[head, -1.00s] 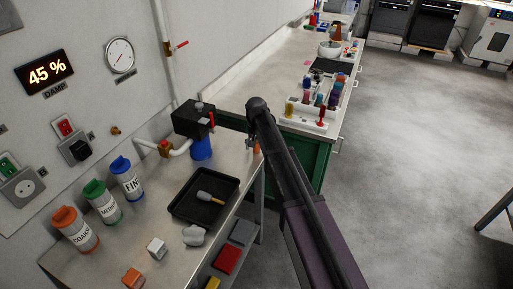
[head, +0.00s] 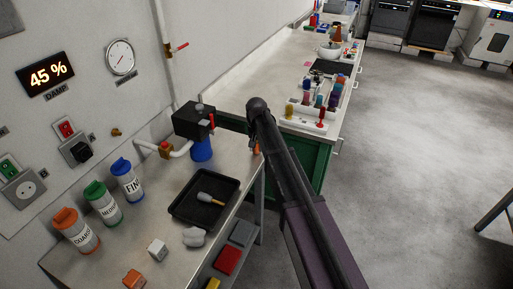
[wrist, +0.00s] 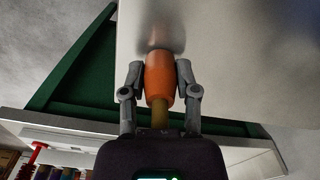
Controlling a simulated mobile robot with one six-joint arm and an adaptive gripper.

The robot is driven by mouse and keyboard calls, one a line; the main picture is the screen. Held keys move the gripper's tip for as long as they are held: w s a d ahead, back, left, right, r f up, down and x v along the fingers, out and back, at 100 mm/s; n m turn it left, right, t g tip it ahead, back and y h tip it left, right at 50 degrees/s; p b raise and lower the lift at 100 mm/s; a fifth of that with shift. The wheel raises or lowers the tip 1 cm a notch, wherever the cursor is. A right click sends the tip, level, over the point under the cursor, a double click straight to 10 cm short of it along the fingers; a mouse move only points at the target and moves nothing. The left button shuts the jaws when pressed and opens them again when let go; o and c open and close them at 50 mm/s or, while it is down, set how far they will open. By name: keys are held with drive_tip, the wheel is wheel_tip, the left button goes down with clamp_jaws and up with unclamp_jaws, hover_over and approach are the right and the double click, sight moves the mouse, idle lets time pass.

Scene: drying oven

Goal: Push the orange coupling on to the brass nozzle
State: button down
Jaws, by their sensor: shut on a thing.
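My gripper (wrist: 160,68) is shut on the orange coupling (wrist: 160,82), with one finger on each side of it. A short yellow-brown piece (wrist: 160,116) shows at the coupling's end nearest my palm; I cannot tell what it is. In the head view a bit of the orange coupling (head: 256,149) shows beside my arm at the bench's right edge, and my gripper is mostly hidden there. A small brass fitting (head: 116,132), which may be the nozzle, sticks out of the wall left of the black-and-blue unit, well apart from the coupling.
The steel bench (head: 178,262) carries a black tray (head: 183,207) with a small handled tool, several labelled bottles (head: 127,182) and small blocks. The black unit (head: 190,120) with a blue bowl stands near my arm. A green cabinet (head: 233,127) is behind. Open floor lies right.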

drive_tip(key=shift+r+p, duration=1.7)
drive_tip(key=shift+r, duration=0.15)
drive_tip(key=s+d, duration=0.2)
drive_tip(key=s, duration=0.5)
drive_tip(key=s+d, duration=0.3)
drive_tip(key=s, duration=0.5)
drive_tip(key=shift+d+r+p, duration=0.15)
drive_tip(key=shift+r+p, duration=0.2)
drive_tip(key=shift+r, duration=0.05)
drive_tip(key=shift+s, duration=0.15)
